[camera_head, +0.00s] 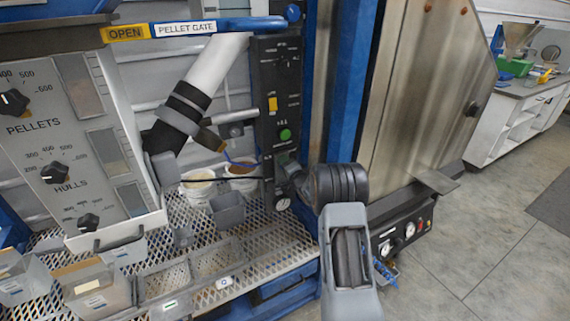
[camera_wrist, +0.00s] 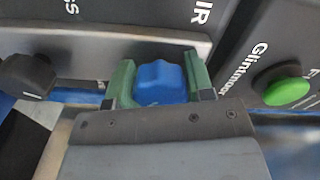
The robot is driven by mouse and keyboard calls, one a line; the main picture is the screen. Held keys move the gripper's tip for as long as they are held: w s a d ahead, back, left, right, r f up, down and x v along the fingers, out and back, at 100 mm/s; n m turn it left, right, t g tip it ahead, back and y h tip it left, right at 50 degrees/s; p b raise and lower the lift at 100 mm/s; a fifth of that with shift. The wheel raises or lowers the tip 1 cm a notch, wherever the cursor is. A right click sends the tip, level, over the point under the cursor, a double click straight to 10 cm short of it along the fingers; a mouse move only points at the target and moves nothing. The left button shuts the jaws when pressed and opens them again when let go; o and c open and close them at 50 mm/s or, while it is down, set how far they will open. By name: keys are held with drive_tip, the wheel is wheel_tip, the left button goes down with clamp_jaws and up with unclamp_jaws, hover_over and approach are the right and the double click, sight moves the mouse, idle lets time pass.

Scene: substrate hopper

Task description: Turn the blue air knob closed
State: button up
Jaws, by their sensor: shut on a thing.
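The blue air knob (camera_wrist: 161,82) shows in the wrist view between the two green fingers of my gripper (camera_wrist: 160,84). My gripper is shut on the knob, one finger at each side of it. Part of the label, ending in "IR", lies above it on the dark panel. In the head view my gripper (camera_head: 286,172) reaches the lower part of the black control panel (camera_head: 270,75). The knob is hidden there behind my gripper and wrist. The knob's pointer mark is not clear in either view.
A green button (camera_wrist: 287,91) sits right of my gripper in the wrist view, and a black knob (camera_wrist: 27,76) to the left. Buckets (camera_head: 240,180) and a mesh shelf (camera_head: 275,240) lie lower left.

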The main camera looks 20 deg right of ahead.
drive_tip(key=shift+m, duration=0.7)
drive_tip(key=o, duration=0.9)
drive_tip(key=shift+o, duration=0.2)
drive_tip(key=s+d, duration=0.1)
drive_tip(key=s, duration=1.2)
drive_tip(key=shift+s+d, duration=0.35)
drive_tip(key=shift+s, duration=0.05)
